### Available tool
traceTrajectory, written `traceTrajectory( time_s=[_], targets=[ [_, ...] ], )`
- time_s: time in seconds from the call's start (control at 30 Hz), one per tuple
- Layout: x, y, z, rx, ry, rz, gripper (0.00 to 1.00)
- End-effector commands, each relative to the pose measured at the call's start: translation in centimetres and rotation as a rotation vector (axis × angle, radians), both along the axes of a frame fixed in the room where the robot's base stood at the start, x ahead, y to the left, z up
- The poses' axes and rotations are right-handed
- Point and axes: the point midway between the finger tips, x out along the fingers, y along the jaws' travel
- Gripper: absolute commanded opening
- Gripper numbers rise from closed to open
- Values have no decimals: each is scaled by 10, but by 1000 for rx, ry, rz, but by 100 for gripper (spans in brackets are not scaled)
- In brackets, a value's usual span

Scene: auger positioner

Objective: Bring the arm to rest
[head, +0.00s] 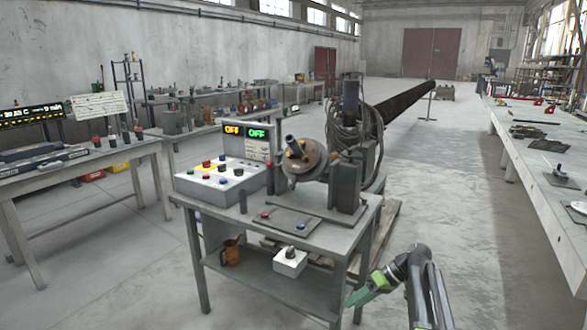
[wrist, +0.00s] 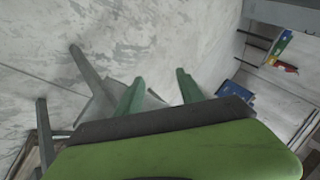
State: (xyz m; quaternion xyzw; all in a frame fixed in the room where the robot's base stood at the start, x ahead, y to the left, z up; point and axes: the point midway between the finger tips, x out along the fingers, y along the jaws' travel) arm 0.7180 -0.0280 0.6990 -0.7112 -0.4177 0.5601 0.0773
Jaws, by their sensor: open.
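My gripper (head: 363,296) is at the lower right of the head view, with green fingers pointing left, beside the front right leg of the metal worktable (head: 215,210). It holds nothing that I can see. In the wrist view its two green fingers (wrist: 158,92) stand apart with bare floor and a grey leg-like shape behind them. My dark arm link reaches it from the bottom edge.
The worktable's lower shelf holds a white box (head: 290,262) and a brown jug (head: 231,252). A long bench (head: 510,140) with tools runs along the right. Another table (head: 70,172) stands at the left. A long dark auger (head: 405,100) extends behind. Floor between worktable and right bench is clear.

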Motion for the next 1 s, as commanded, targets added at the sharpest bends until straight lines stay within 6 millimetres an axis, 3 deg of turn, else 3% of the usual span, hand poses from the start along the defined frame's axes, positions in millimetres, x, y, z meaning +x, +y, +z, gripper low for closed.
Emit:
traceTrajectory(
  time_s=[0.03, 0.1, 0.3, 0.47, 0.5, 0.77, 1.0],
  targets=[
    [-34, 20, -15, -99, 70, -43, 45],
    [-60, 30, -33, -236, 147, -122, 45],
    [-117, 35, -59, -540, 231, -331, 45],
    [-153, 31, -64, -727, 217, -491, 45],
    [-148, 30, -44, -731, 217, -501, 45],
    [-144, 29, 29, -727, 220, -498, 45],
    [-144, 29, 123, -725, 221, -497, 45]
  ],
)
